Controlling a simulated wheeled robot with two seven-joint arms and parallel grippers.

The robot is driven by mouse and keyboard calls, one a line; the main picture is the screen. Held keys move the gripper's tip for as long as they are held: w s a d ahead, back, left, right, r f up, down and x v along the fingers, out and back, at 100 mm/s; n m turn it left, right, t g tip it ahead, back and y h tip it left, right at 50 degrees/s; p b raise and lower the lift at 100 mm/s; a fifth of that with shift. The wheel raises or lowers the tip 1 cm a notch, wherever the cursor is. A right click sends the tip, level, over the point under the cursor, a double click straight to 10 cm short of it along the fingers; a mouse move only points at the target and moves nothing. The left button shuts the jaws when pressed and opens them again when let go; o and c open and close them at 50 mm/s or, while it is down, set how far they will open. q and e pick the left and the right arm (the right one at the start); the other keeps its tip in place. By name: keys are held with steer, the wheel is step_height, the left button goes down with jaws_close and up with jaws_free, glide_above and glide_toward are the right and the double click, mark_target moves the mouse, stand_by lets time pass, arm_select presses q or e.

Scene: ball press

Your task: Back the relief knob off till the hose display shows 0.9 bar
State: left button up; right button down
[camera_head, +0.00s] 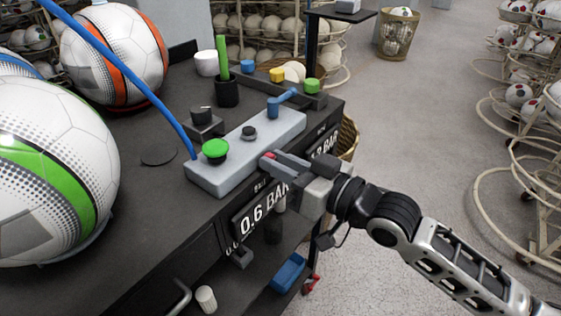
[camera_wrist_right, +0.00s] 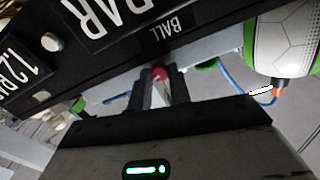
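My right gripper (camera_head: 268,162) reaches in from the right to the front side of the grey control box (camera_head: 237,160). A small red knob (camera_wrist_right: 160,73) sits between its fingertips, which appear closed on it; it also shows in the head view (camera_head: 270,155). The label does not show, so I cannot tell whether this is the relief knob. The display marked BALL (camera_head: 263,207) reads 0.6 BAR. A second display (camera_head: 323,145), farther right along the bench front, is partly hidden; in the wrist view (camera_wrist_right: 20,75) it appears to read 1.2 BAR. My left gripper is not in view.
The box carries a green button (camera_head: 215,150), a black knob (camera_head: 249,132) and a blue lever (camera_head: 281,102). A blue hose (camera_head: 150,92) rises from its left end. Large balls (camera_head: 50,165) stand at left on the dark bench (camera_head: 135,205). Floor at right is clear before wire ball racks (camera_head: 515,150).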

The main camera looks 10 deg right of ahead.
steer(key=n+p, duration=0.1)
steer(key=n, duration=0.4)
steer(key=shift+n+p, duration=0.3)
steer(key=shift+n, duration=0.1)
steer(key=c, duration=1.3)
jaws_free()
steer(key=b+v, duration=0.1)
steer(key=v, duration=1.5)
steer(key=shift+b, duration=0.35)
